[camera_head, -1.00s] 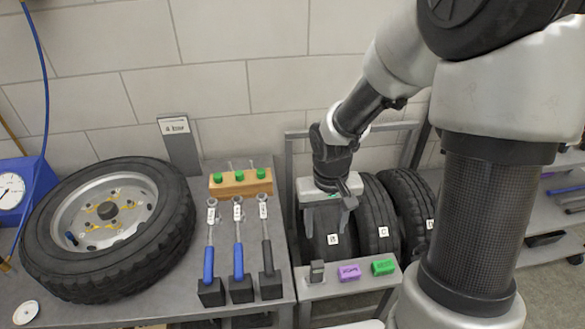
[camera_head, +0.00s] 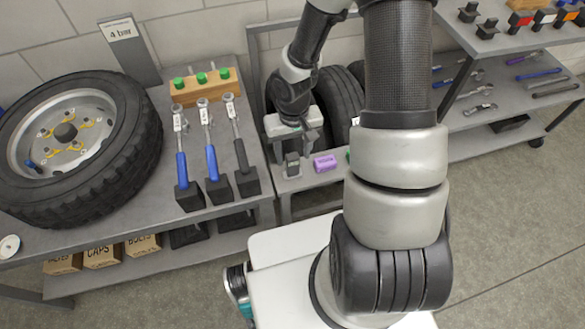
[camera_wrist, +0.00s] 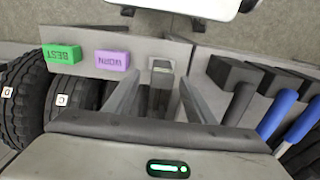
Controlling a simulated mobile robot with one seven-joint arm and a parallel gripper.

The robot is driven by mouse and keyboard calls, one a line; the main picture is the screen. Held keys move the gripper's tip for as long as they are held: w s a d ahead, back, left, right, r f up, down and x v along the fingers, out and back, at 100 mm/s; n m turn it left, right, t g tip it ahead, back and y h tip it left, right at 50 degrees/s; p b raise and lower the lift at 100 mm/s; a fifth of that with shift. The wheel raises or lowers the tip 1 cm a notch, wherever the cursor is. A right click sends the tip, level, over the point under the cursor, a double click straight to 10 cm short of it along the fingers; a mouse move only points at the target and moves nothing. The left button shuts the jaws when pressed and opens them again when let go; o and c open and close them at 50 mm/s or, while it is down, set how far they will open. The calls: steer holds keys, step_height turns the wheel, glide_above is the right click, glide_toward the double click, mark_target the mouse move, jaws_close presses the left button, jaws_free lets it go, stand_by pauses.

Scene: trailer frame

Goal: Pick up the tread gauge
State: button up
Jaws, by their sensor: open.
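The tread gauge looks to be the small dark grey upright piece (camera_head: 292,163) on the front ledge of the tyre rack. It also shows in the wrist view (camera_wrist: 161,72), near the ends of my two fingers and roughly centred between them. My gripper (camera_head: 291,143) is open and empty, pointing down just above and behind the gauge in the head view. In the wrist view my gripper (camera_wrist: 160,88) has one finger on each side of the gauge's line. I cannot tell whether the fingertips reach down beside it or touch it.
A purple WORN block (camera_wrist: 113,60) and a green BEST block (camera_wrist: 62,54) sit on the same ledge. Tyres (camera_head: 340,98) stand behind it. Left of the rack, a bench holds blue- and black-handled tools (camera_head: 214,160) in dark blocks, and a large wheel (camera_head: 125,125).

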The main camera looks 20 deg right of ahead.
mark_target(293, 164)
steer(key=f, duration=0.2)
steer(key=f+b, duration=0.1)
steer(key=f, duration=0.2)
steer(key=shift+s+a, duration=0.15)
steer(key=shift+s, duration=0.05)
steer(key=shift+r, duration=0.1)
